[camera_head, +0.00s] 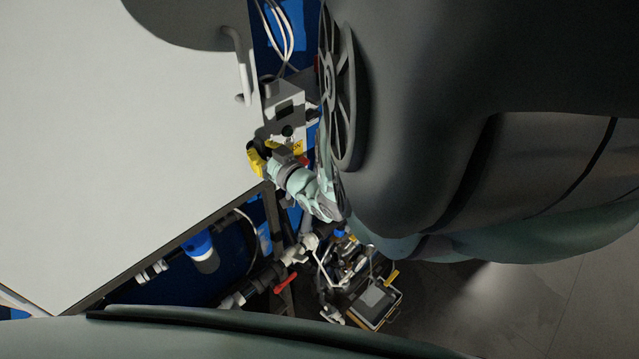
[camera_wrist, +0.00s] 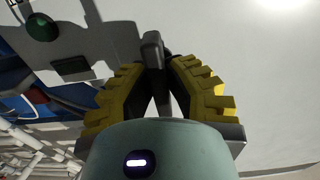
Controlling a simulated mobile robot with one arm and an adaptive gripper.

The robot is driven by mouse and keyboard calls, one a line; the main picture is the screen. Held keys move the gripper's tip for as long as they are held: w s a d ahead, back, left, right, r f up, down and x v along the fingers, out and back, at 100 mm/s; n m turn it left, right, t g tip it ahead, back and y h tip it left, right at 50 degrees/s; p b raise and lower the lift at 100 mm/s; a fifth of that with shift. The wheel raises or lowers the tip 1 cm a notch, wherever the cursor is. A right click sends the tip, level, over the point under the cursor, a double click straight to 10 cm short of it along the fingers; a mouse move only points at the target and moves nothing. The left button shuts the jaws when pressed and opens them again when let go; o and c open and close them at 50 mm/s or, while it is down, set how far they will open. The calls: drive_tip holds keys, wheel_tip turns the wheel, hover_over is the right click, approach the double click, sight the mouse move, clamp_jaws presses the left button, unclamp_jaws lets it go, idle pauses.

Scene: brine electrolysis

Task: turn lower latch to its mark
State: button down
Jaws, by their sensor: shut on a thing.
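The lower latch (camera_wrist: 152,48) is a small dark grey lever at the edge of a pale door panel. In the wrist view it stands between the two yellow ribbed fingers of my gripper (camera_wrist: 160,68), which is shut on it. In the head view my gripper (camera_head: 257,160) is at the right edge of the large pale door (camera_head: 110,140), near its lower corner. The latch is hidden there behind the fingers. I cannot make out the latch's mark in either view.
A pale bent handle (camera_head: 243,65) sticks out higher on the door edge. A grey box (camera_head: 287,105) with a dark window stands just right of my gripper. Below are pipes with a red valve handle (camera_head: 285,284) and a tray (camera_head: 376,304) of parts.

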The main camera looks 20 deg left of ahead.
drive_tip(key=shift+s+f, duration=0.1)
drive_tip(key=c, duration=1.1)
unclamp_jaws()
drive_tip(key=shift+c, duration=0.2)
drive_tip(key=shift+o, duration=0.8)
drive_tip(key=shift+d, duration=0.1)
drive_tip(key=shift+r+n+p, duration=0.2)
drive_tip(key=shift+n+p, duration=0.1)
drive_tip(key=shift+n, duration=0.2)
drive_tip(key=n, duration=0.3)
drive_tip(key=shift+f+n+p, duration=0.2)
drive_tip(key=shift+n+p, duration=0.1)
drive_tip(key=shift+r, duration=0.1)
